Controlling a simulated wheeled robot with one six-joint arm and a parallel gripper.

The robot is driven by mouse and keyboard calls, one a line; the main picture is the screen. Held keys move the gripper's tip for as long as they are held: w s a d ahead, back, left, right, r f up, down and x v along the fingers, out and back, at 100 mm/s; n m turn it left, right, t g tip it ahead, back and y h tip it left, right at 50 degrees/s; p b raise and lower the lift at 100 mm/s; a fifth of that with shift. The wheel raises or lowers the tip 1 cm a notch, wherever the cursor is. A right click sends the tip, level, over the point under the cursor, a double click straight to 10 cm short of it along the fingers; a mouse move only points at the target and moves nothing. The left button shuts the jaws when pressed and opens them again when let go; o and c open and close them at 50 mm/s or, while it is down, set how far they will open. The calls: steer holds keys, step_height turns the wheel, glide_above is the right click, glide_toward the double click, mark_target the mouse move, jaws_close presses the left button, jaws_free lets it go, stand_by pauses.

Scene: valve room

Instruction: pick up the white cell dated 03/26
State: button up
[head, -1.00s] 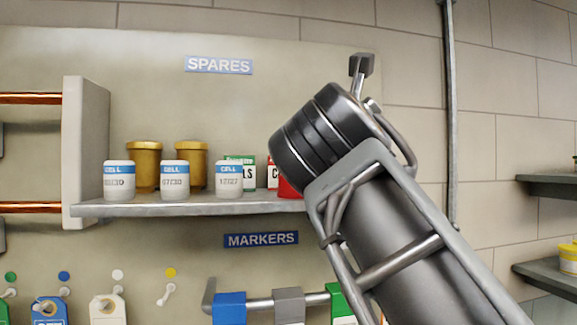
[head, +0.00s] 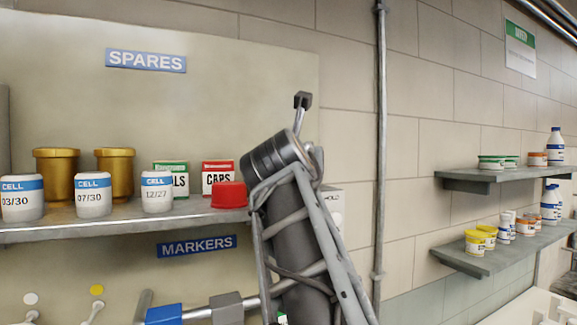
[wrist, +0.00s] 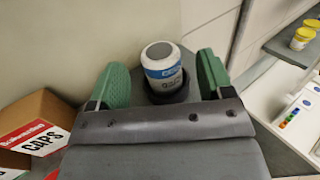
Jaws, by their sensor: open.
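A white cell with a blue band and grey top (wrist: 162,62) stands upright in the wrist view, in a dark ring or base. My gripper (wrist: 160,70) is open, with its green fingers on either side of this cell, apparently apart from it. The lower label is partly hidden and its date is not readable. In the head view, three white cells stand on the spares shelf: one dated 03/30 (head: 22,200), one 07/30 (head: 93,197) and one 12/27 (head: 157,194). My arm hides the shelf's right end and my fingers there.
Gold jars (head: 56,172) stand behind the cells. A green-and-white box (head: 171,180), a red-and-white CAPS box (head: 218,175) and a red cap (head: 229,195) are left of my arm. The CAPS box (wrist: 38,125) is close left in the wrist view. Stocked wall shelves (head: 480,255) stand right.

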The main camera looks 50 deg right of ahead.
steer(key=shift+x, duration=0.8)
steer(key=c, duration=1)
